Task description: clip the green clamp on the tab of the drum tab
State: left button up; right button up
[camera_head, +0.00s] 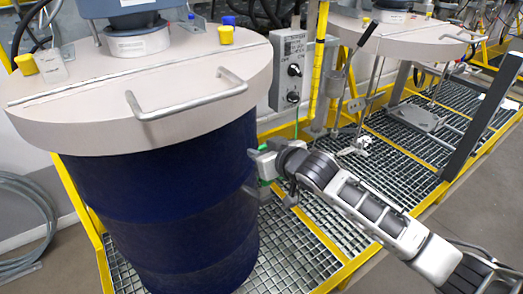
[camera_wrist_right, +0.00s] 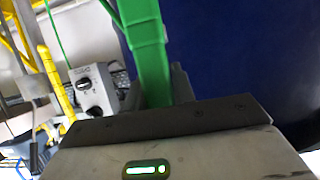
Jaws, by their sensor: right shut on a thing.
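My right gripper (camera_head: 260,176) is beside the right side of the blue drum (camera_head: 165,215). It is shut on the green clamp (camera_wrist_right: 148,50), whose long green body runs up and away from the jaws in the right wrist view. In the head view only a little green of the clamp (camera_head: 264,184) shows at the gripper. The blue drum wall (camera_wrist_right: 240,50) fills the right of the wrist view, close behind the clamp. I cannot make out the drum's tab, nor whether the clamp touches it. My left gripper is not in view.
A pale lid (camera_head: 150,90) with a metal handle (camera_head: 190,100) covers the drum. A grey control box (camera_head: 290,70) hangs on a yellow post (camera_head: 319,60), with a thin green wire below it. Metal grating (camera_head: 285,245) with yellow edging lies beneath. A second lid (camera_head: 400,38) stands behind.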

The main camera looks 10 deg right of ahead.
jog(key=shift+f, duration=0.1)
dwell(0.3)
jog(key=shift+s+p, duration=0.1)
jog(key=shift+p, duration=0.25)
jog(key=shift+f, duration=0.1)
jog(key=shift+f, duration=0.1)
dwell(0.5)
jog(key=shift+f, duration=0.15)
